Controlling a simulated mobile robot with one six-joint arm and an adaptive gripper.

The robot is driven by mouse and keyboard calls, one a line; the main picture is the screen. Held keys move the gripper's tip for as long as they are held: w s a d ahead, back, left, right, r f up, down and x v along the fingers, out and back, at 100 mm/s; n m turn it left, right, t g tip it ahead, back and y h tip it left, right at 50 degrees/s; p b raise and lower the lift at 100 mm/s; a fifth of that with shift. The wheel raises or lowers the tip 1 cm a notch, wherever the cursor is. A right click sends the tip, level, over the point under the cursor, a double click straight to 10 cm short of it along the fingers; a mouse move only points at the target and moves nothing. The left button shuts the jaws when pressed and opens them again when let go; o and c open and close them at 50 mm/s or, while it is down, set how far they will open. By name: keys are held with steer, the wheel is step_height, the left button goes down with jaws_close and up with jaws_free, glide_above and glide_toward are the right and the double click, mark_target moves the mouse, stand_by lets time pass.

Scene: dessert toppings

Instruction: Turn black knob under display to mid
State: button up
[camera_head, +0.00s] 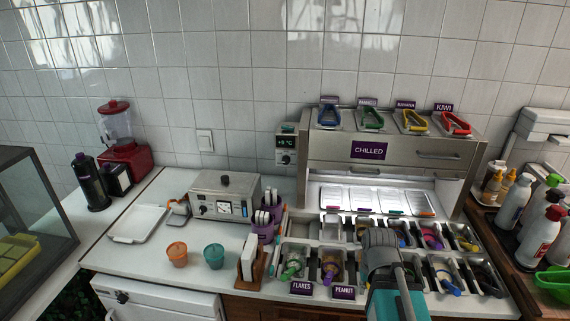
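A small grey control box (286,150) is mounted on the wall at the left side of the chilled unit. Its display (286,142) reads about +5 °C. A round black knob (285,159) sits directly below the display; its pointer angle is too small to read. My grey arm end with its gripper (381,245) is over the topping trays at lower centre right, below and to the right of the knob and well apart from it. The fingers cannot be made out, so I cannot tell whether they are open or shut. Nothing touches the knob.
The chilled unit (325,152) stands right of the knob. A steel appliance (224,191), cups (177,254) and a purple holder (264,222) stand on the counter to the left. Bottles (543,233) crowd the right. The wall around the knob's left is clear.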

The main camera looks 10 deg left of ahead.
steer(key=o, duration=0.7)
steer(key=shift+n+t+h, duration=0.6)
steer(key=shift+n+h, duration=0.2)
steer(key=w, duration=0.3)
steer(key=w+b, duration=0.1)
steer(key=shift+w+d+f, duration=0.25)
steer(key=shift+w+f, duration=0.1)
steer(key=shift+w, duration=0.05)
steer(key=shift+c, duration=0.2)
steer(key=w+n+t+h, duration=0.1)
steer(key=w, duration=0.1)
steer(key=w+n+b, duration=0.1)
steer(key=w, duration=0.2)
steer(key=shift+w+t+h, duration=0.2)
steer(key=shift+t+h, duration=0.2)
steer(key=n+t+y+b, duration=0.3)
steer(key=n+t+b, duration=0.4)
steer(key=n+t, duration=1.35)
glide_toward(286, 162)
steer(key=s+r+n+g, duration=0.5)
steer(key=n+g, duration=0.1)
steer(key=shift+s+a, duration=0.15)
steer(key=shift+a, duration=0.15)
steer(key=w, duration=1.4)
steer(key=shift+d, duration=0.35)
